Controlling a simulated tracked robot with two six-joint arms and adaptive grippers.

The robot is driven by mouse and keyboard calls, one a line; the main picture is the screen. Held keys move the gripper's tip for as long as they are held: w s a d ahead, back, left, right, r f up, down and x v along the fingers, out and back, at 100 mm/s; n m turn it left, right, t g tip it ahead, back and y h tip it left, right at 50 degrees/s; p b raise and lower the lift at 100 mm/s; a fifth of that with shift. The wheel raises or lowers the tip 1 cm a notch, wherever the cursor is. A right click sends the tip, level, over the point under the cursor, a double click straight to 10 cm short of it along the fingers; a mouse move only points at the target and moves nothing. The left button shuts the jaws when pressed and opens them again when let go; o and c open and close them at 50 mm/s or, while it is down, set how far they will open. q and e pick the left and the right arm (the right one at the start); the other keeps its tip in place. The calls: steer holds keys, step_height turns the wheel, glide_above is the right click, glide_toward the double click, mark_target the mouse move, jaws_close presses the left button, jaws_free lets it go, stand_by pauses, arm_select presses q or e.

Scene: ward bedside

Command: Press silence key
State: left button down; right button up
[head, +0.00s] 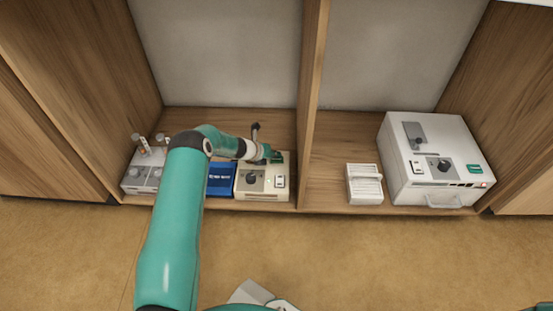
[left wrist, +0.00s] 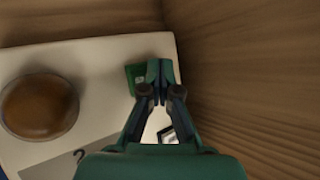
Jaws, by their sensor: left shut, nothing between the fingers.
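A beige device (head: 246,190) stands on the low shelf, left of the divider. Its face has a dark round knob (head: 252,178) and a pale switch-like key (head: 280,181). In the left wrist view the device's pale top (left wrist: 110,58) fills the left, with the brown knob (left wrist: 38,107), a small green patch (left wrist: 134,76) and part of the pale key (left wrist: 165,134). My left gripper (left wrist: 157,70) is shut and empty, its tips over the device's edge beside the green patch. I cannot tell whether they touch. No label shows which part is the silence key. My right gripper is out of view.
A blue box (head: 221,180) stands just left of the device, and a grey unit with knobs (head: 141,176) farther left. The wooden divider (head: 309,110) rises close on the right. Beyond it are a white slatted block (head: 364,185) and a large white machine (head: 433,150).

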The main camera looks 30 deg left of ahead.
arm_select(q)
steer(key=shift+r+p, duration=0.45)
steer(key=shift+r, duration=0.3)
steer(key=shift+r+p, duration=1.9)
steer(key=shift+r, duration=0.65)
steer(key=shift+s+f, duration=0.1)
